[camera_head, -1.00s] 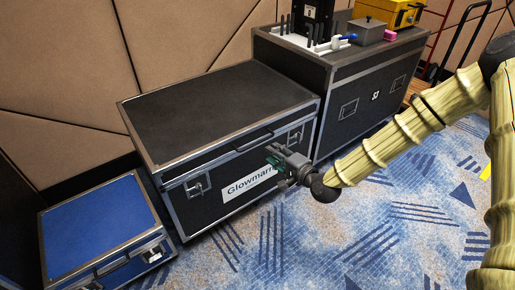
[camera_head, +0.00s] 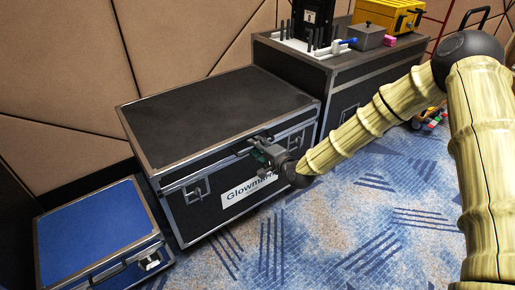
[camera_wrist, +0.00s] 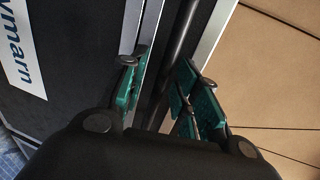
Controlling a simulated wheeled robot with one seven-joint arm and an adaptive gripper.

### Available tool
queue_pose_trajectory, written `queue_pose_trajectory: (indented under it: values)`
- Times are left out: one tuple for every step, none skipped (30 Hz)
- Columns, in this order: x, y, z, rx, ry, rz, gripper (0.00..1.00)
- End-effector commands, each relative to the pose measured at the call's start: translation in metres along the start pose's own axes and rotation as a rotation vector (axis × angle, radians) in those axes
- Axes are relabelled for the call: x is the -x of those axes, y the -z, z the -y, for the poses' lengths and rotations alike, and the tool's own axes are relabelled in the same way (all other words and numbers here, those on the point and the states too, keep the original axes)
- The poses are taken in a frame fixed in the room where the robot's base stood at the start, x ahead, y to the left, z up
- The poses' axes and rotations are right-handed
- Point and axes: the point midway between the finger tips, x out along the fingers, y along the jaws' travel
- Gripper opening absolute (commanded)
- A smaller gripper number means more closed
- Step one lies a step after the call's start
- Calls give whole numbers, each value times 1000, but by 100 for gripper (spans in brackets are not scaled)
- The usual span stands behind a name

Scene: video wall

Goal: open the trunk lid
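The trunk is a large black case with metal edges; its lid (camera_head: 215,112) is down in the head view. The white label (camera_head: 250,188) on its front is partly behind my gripper and also shows in the wrist view (camera_wrist: 20,50). My gripper (camera_head: 256,153) is at the upper front of the trunk, by the lid's front handle, which it partly hides. In the wrist view my gripper (camera_wrist: 160,82) has its green-padded fingers apart. A dark bar (camera_wrist: 180,35), which looks like the handle, runs between them. I cannot tell whether they touch it.
A blue case (camera_head: 95,230) stands left of the trunk. A taller black case (camera_head: 345,85) stands to the right, with a grey box (camera_head: 366,38) and a yellow toolbox (camera_head: 388,14) on top. The patterned carpet (camera_head: 350,230) in front is clear.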

Motion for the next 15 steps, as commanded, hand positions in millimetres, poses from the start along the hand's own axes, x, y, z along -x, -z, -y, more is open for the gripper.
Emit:
queue_pose_trajectory:
  values:
    - [0,0,0,0,0,0,32]
    - [0,0,0,0,0,0,32]
    - [0,0,0,0,0,0,32]
    - [0,0,0,0,0,0,32]
    - [0,0,0,0,0,0,32]
    - [0,0,0,0,0,0,30]
    - [0,0,0,0,0,0,24]
    - [0,0,0,0,0,0,19]
    - [0,0,0,0,0,0,11]
    - [0,0,0,0,0,0,6]
    - [0,0,0,0,0,0,1]
    - [0,0,0,0,0,0,0]
    - [0,0,0,0,0,0,0]
    - [0,0,0,0,0,0,0]
    - [0,0,0,0,0,0,0]
